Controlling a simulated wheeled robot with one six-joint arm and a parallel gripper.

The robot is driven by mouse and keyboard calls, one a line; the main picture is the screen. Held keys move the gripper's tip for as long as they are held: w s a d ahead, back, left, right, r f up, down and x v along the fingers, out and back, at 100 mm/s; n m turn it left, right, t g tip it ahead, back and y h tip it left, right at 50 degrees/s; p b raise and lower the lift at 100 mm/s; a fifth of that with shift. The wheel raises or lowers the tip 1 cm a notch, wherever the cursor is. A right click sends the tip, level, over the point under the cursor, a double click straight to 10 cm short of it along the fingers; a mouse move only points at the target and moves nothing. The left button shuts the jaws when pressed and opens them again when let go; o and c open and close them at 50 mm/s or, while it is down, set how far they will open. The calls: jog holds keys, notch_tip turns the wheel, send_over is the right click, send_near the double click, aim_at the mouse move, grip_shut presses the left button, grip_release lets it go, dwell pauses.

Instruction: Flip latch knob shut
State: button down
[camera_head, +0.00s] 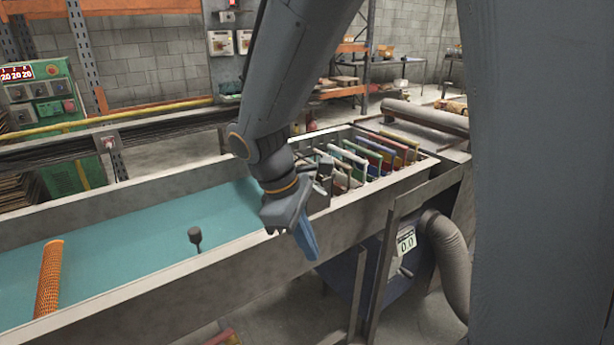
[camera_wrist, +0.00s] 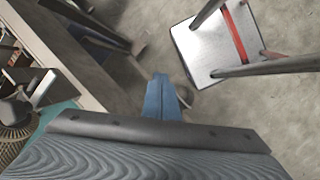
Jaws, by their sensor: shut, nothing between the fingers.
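My gripper (camera_head: 308,240) points down outside the near wall of the long trough, its blue fingers together and empty. The fingers also show at the centre of the wrist view (camera_wrist: 160,97). A dark rounded piece (camera_wrist: 187,95) shows just beside the fingertips there, partly hidden; I cannot tell whether they touch or whether it is the latch knob. In the head view a dark knob (camera_head: 195,236) stands upright on a short stem by the trough's near wall, left of my gripper. A small dark handle (camera_head: 406,272) sits on the blue box below the trough.
The trough (camera_head: 140,304) has a teal bed (camera_head: 130,240) with an orange mesh tube (camera_head: 48,278) at left. Several coloured slats (camera_head: 385,150) stand in its right end. A grey hose (camera_head: 447,255) hangs at right. A pale plate (camera_wrist: 205,45) between metal bars shows in the wrist view.

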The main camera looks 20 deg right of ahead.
jog(key=w+a+r+n+t+h+p, duration=0.1)
jog(key=w+a+r+n+h+p, duration=0.1)
jog(key=w+a+r+n, duration=0.1)
jog(key=w+a+r+n+t+h+p, duration=0.1)
jog(key=w+a+r+n+t+h, duration=0.1)
jog(key=r+n, duration=0.5)
jog(key=w+a+r+h, duration=0.1)
jog(key=w+a+r, duration=0.1)
jog(key=w+r, duration=0.1)
jog(key=shift+w+a+r+n+p, duration=0.2)
jog(key=shift+w+a+n+p, duration=0.05)
jog(key=shift+n+p, duration=0.1)
jog(key=shift+f, duration=0.1)
jog(key=w+d+r+p+x, duration=0.1)
jog(key=p+x, duration=0.3)
jog(key=x, duration=0.8)
jog(key=shift+d+r, duration=0.25)
jog(key=shift+d, duration=0.5)
